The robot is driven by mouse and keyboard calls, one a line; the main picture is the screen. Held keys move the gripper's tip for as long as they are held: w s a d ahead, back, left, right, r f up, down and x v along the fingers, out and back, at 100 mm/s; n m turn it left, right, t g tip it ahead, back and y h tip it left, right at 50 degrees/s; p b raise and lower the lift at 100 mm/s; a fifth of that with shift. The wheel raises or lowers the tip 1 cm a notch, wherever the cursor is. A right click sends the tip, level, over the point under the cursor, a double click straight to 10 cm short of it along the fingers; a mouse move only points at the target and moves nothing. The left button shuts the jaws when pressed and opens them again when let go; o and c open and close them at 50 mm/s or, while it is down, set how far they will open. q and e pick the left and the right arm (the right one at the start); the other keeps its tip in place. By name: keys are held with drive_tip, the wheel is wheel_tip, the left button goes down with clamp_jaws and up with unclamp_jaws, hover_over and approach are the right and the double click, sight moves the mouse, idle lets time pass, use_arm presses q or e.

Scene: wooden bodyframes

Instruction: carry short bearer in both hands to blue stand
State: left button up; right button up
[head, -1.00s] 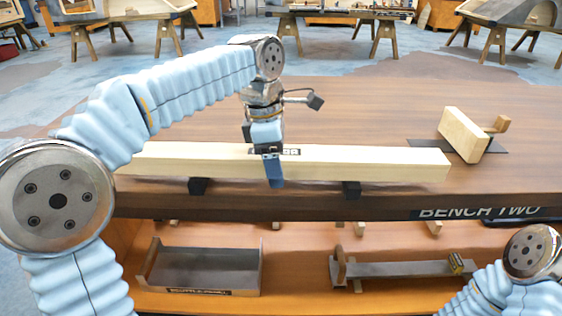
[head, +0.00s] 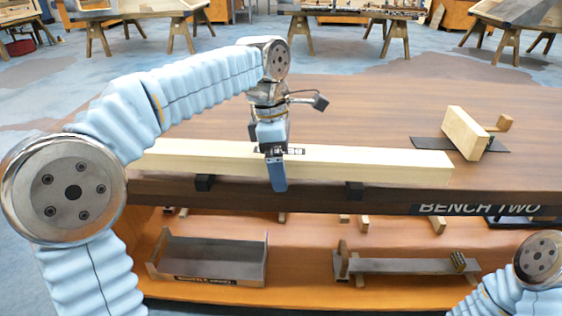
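A pale wooden beam (head: 370,165), which I take for the short bearer, lies left to right on the bench, resting on dark blocks. It has a small dark label on top, too small to read. My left gripper (head: 274,170) is at the beam's middle from above, with one blue finger down its front face. The other finger is hidden, so I cannot tell whether it is shut on the beam. My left arm covers the beam's left end. Only a joint of my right arm shows at the lower right; its gripper is out of view. No blue stand is visible.
The bench (head: 380,115) is marked BENCH TWO; its top is clear behind the beam. A wooden block with a knob (head: 465,133) stands on a dark plate at right. Below are a grey tray (head: 212,255) and a long dark fixture (head: 405,266). Other trestle tables stand behind.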

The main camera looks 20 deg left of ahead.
use_arm(q)
drive_tip(key=shift+r, duration=0.1)
wheel_tip(320, 180, up, 13)
drive_tip(key=a, duration=0.2)
drive_tip(key=shift+s+r, duration=0.2)
drive_tip(key=shift+s, duration=0.05)
idle(0.5)
